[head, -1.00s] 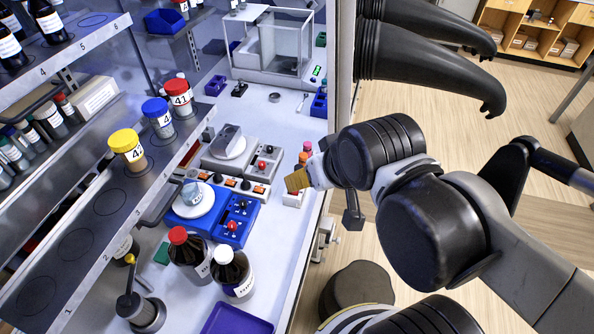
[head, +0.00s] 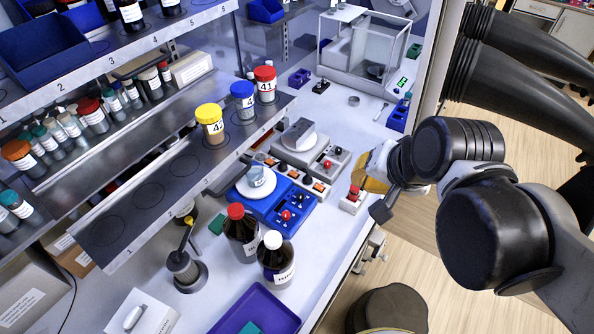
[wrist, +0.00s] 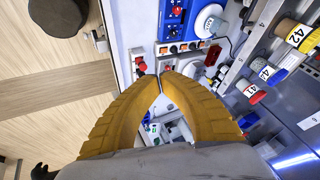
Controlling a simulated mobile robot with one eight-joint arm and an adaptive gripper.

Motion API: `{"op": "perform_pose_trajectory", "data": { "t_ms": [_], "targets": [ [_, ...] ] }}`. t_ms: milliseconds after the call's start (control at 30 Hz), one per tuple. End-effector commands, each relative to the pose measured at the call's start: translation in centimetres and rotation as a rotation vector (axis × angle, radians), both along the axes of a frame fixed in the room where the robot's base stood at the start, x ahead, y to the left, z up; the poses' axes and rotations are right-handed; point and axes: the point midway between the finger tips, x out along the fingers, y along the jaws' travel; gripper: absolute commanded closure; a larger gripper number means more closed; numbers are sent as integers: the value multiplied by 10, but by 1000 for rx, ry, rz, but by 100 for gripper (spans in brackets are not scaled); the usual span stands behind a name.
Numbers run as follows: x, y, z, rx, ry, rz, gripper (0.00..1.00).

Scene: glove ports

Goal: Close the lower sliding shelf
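The lower sliding shelf (head: 172,168) is a grey metal plate with ringed, numbered places and a dark front handle (head: 236,172). It juts out over the bench, clear of the upper shelf (head: 90,50). A yellow-capped jar (head: 210,125), a blue-capped jar (head: 243,103) and a red-capped jar (head: 265,85) stand on it. In the wrist view the shelf is at the right, with the jars (wrist: 263,75). My gripper (head: 368,172) is right of the shelf, apart from it, near the bench's front edge. Its yellow fingers (wrist: 159,78) meet at the tips, with nothing held.
Two brown bottles (head: 276,258), a blue device (head: 270,203) and a purple tray (head: 255,310) stand on the bench below the shelf. A small red-button box (head: 353,198) is close to my gripper. Black glove sleeves (head: 520,85) stick out at the right.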

Motion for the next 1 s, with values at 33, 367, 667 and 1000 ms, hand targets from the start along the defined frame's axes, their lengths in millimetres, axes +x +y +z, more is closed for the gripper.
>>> {"op": "perform_pose_trajectory", "data": {
  "t_ms": [33,367,667,1000],
  "targets": [
    [11,11,3,118,44,-110,100],
    [63,91,-1,840,528,-934,100],
    [78,119,-6,1013,753,-1228,100],
    [93,152,-51,1013,758,-1230,100]
  ]
}}
